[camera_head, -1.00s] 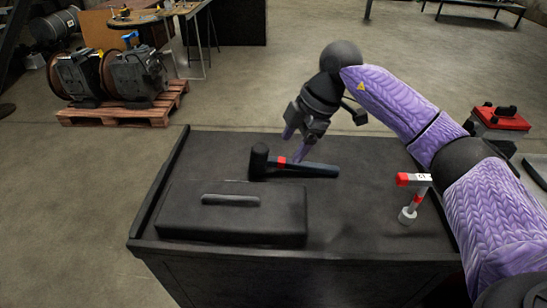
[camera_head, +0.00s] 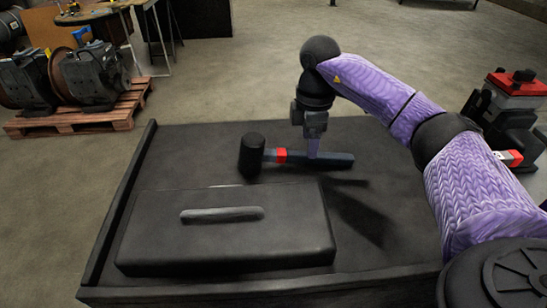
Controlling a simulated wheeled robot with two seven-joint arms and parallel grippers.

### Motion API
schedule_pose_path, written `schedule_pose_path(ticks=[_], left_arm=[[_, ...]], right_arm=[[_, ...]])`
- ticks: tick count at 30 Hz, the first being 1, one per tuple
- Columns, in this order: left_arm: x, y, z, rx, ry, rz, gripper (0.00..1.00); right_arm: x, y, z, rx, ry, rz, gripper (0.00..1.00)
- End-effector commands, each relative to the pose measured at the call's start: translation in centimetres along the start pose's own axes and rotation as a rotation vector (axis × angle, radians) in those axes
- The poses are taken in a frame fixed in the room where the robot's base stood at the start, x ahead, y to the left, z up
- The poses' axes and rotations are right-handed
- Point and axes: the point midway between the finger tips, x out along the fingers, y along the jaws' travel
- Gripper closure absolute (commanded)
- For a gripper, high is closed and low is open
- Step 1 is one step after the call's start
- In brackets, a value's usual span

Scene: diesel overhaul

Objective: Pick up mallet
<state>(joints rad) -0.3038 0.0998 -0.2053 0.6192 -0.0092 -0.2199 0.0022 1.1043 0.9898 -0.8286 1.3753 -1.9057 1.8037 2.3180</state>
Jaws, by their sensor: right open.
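The mallet (camera_head: 335,160) lies on the dark top of the workbench (camera_head: 185,150), behind a flat dark case. Its black head (camera_head: 252,156) is at the left, with a red band beside it, and its dark handle points right. My right gripper (camera_head: 313,152) points down at the handle, just right of the red band. My left gripper is not in view.
The dark case (camera_head: 225,235) with a grey handle fills the bench's near left. A red and white tool (camera_head: 510,158) shows beyond my right arm, partly hidden. A red-topped machine (camera_head: 515,90) is at the right. Motors on a pallet (camera_head: 70,120) stand at the back left.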

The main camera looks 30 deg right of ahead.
Motion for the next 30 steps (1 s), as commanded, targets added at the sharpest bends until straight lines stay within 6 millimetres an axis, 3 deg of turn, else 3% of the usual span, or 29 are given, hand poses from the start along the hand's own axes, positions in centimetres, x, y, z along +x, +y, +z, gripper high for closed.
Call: schedule_pose_path(ticks=[3, 6, 13, 24, 30], left_arm=[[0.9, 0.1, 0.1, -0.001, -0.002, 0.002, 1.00], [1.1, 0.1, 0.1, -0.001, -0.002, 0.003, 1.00], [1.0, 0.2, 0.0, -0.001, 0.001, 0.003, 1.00], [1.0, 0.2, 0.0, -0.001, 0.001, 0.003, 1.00], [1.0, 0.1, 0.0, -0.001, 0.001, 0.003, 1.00]], right_arm=[[2.8, -0.3, -0.2, 0.000, -0.003, -0.004, 0.26], [4.1, -0.3, -0.2, 0.001, -0.001, -0.002, 0.26], [4.2, -0.3, -0.2, 0.000, 0.000, 0.000, 0.26], [4.2, -0.2, -0.2, 0.000, 0.000, 0.000, 1.00], [4.2, -0.2, -0.2, 0.000, 0.000, 0.000, 1.00]])
